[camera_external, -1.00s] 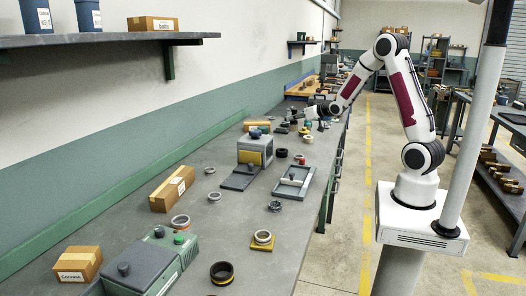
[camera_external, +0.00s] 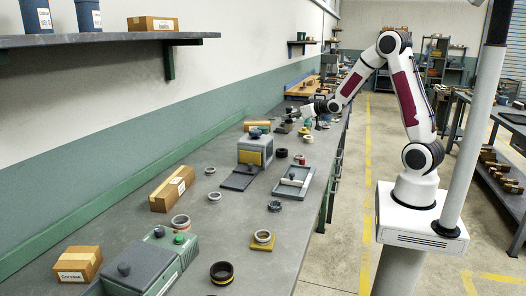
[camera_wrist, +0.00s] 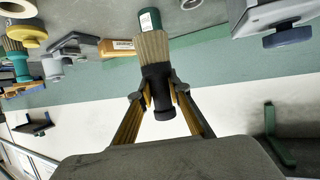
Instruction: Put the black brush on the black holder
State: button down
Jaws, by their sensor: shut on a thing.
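In the wrist view, my gripper (camera_wrist: 160,92) is shut on the black brush (camera_wrist: 158,74). Its dark handle sits between the yellow-edged fingers, and its beige bristles point toward the top of the picture. A green piece (camera_wrist: 150,20) shows at the bristle end; I cannot tell whether it touches them. In the external view, my gripper (camera_external: 308,110) is over the far part of the bench, and the brush is too small to make out. I cannot clearly identify the black holder in either view.
In the wrist view, a teal brush (camera_wrist: 17,64) and a grey bracket (camera_wrist: 66,50) are at left, with a grey device (camera_wrist: 285,20) at right. In the external view, a grey box (camera_external: 255,150) and tray (camera_external: 294,181) stand nearer on the workbench (camera_external: 225,235).

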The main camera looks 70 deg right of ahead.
notch_tip(320, 180, up, 2)
jog(key=n+y, duration=0.1)
jog(key=y, duration=0.1)
send_over(281, 150)
jog(key=shift+d+t, duration=0.1)
jog(key=shift+t, duration=0.2)
notch_tip(281, 150, down, 6)
jog(key=shift+f, duration=0.15)
jog(key=shift+f, duration=0.1)
dwell(0.4)
jog(key=shift+f, duration=1.75)
jog(key=shift+f, duration=0.2)
jog(key=c, duration=1.9)
grip_release()
jog(key=shift+r, duration=0.2)
